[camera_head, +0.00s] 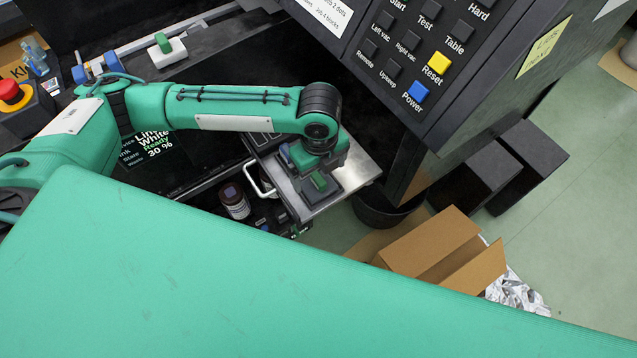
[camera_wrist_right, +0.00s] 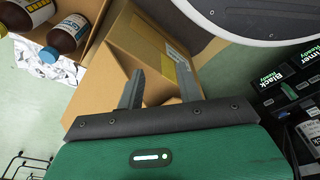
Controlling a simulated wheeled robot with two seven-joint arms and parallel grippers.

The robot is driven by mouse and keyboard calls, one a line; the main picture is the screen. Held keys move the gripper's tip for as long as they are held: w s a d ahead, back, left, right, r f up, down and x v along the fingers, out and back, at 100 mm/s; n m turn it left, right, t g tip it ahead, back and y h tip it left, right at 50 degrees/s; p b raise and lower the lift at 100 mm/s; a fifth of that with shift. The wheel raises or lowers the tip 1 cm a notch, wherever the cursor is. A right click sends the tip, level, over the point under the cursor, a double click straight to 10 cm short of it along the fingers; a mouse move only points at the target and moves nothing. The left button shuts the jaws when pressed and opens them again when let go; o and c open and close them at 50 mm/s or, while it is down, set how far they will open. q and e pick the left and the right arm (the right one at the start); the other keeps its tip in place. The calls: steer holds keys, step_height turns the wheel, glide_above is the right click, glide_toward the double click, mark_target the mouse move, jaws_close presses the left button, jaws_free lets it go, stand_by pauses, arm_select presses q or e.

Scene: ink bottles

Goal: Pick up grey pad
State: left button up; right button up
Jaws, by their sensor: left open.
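A dark grey pad (camera_head: 333,191) with a small green block on top lies on a metal tray (camera_head: 356,163) in the head view. My left gripper (camera_head: 316,168) points down right over the pad, and its body hides part of it. Its fingers are largely hidden, and I cannot tell whether they touch the pad. The left gripper is open. My right gripper (camera_wrist_right: 160,80) shows in the right wrist view with its two grey fingers apart and nothing held between them, in front of cardboard.
A console with buttons (camera_head: 420,60) overhangs behind the tray. A brown bottle (camera_head: 234,200) stands left of the tray. An open cardboard box (camera_head: 430,245) and a black bin (camera_head: 385,212) are to the right. A white block with a green top (camera_head: 168,52) sits farther back.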

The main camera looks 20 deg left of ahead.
mark_target(318, 178)
arm_select(q)
step_height(318, 178, down, 4)
steer(key=shift+a+f, duration=0.1)
steer(key=shift+a, duration=0.05)
steer(key=c, duration=1.1)
